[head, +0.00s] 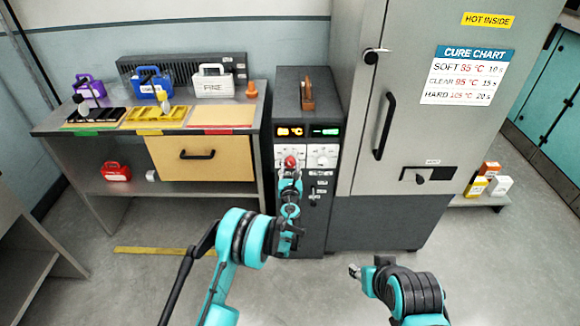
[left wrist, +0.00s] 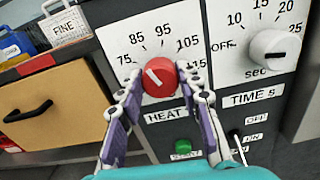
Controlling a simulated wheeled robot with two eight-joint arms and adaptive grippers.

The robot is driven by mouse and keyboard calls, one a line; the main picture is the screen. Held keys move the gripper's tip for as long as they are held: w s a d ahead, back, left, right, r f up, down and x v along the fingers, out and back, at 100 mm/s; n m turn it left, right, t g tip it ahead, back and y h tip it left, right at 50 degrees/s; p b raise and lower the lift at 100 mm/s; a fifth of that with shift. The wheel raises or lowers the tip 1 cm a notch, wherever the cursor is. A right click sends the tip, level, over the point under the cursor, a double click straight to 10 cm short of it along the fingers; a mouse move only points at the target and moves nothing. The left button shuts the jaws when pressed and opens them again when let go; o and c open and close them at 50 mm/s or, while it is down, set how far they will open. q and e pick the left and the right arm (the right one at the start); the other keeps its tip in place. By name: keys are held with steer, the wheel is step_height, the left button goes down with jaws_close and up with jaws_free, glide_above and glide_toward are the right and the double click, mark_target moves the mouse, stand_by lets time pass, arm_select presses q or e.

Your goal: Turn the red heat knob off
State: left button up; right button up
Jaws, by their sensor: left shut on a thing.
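The red heat knob (left wrist: 158,80) is on the white HEAT dial plate of the control cabinet; it also shows in the head view (head: 290,162). Its white pointer line tilts up and to the left, toward the low numbers of the scale. My left gripper (left wrist: 160,88) has one finger on each side of the knob and is shut on it. In the head view my left gripper (head: 289,170) reaches the panel from below and partly covers the knob. My right gripper (head: 355,271) is low, away from the panel; its fingers are too small to read.
The white time knob (left wrist: 274,51) is to the right of the heat knob. A green button (left wrist: 181,145) and a small switch (left wrist: 237,140) are below. The grey cabinet with the cure chart (head: 466,76) stands right; a workbench with a yellow drawer (head: 230,165) stands left.

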arm_select(q)
steer(key=n, duration=0.7)
steer(key=shift+n, duration=0.4)
steer(key=n, duration=0.4)
steer(key=shift+a, duration=0.1)
steer(key=shift+n, duration=1.8)
steer(key=o, duration=1.2)
steer(key=shift+c, duration=0.2)
